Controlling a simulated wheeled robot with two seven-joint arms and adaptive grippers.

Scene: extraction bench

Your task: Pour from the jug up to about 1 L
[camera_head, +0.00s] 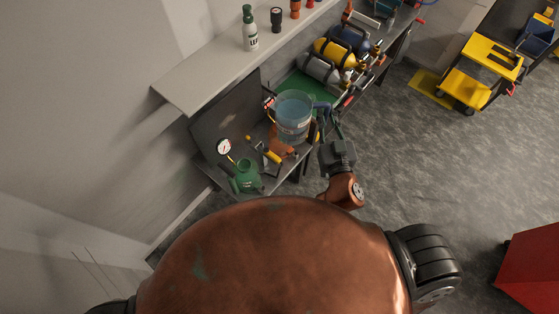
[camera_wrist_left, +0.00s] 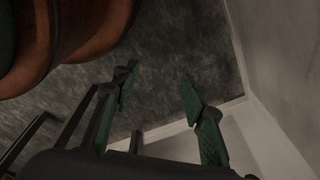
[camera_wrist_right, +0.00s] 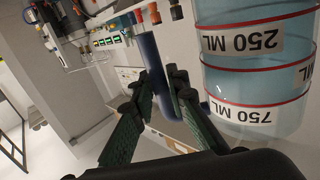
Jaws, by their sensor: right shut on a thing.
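A clear bluish measuring jug (camera_head: 294,118) with red rings is over the bench in the head view. Its 250 ML and 750 ML labels appear upside down in the right wrist view, where the jug (camera_wrist_right: 255,85) fills the right side. My right gripper (camera_head: 324,118) is shut on its blue handle (camera_wrist_right: 151,60). The jug looks roughly upright; the liquid level is unclear, as is whether its base touches the bench. A green wide-bodied vessel (camera_head: 245,178) stands at the bench's near end. My left gripper (camera_wrist_left: 158,75) is open and empty, outside the head view.
A pressure gauge (camera_head: 224,147) and yellow-handled tools (camera_head: 268,154) lie between jug and green vessel. Gas cylinders (camera_head: 333,54) lie on the bench beyond. A shelf (camera_head: 205,77) with bottles overhangs the back. A yellow cart (camera_head: 484,70) and red cabinet (camera_head: 530,268) stand right, with open floor between.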

